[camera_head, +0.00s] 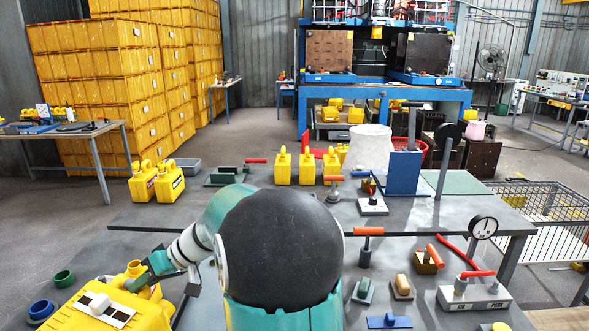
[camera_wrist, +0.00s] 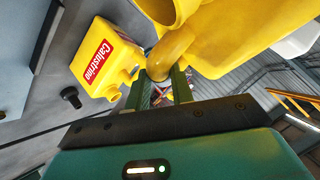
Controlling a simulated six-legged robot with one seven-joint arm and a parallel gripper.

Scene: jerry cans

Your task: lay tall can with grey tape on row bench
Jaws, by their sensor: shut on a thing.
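My gripper (camera_head: 152,278) is at the lower left in the head view, at the end of my bent arm. It is shut on the handle of a yellow can (camera_head: 150,318). In the wrist view, the fingers (camera_wrist: 163,90) close on the curved handle of this can (camera_wrist: 245,35), whose body fills the upper right. I cannot make out grey tape on it. Three yellow cans (camera_head: 283,167) stand upright in a row on the grey bench (camera_head: 160,217) further back. My arm hides part of that bench.
A yellow can with a red label (camera_wrist: 103,60) is close by in the wrist view. Blue (camera_head: 42,309) and green (camera_head: 64,279) rings lie at the left. Toggle clamps (camera_head: 373,201), a blue upright block (camera_head: 404,172) and a dial gauge (camera_head: 483,228) crowd the right.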

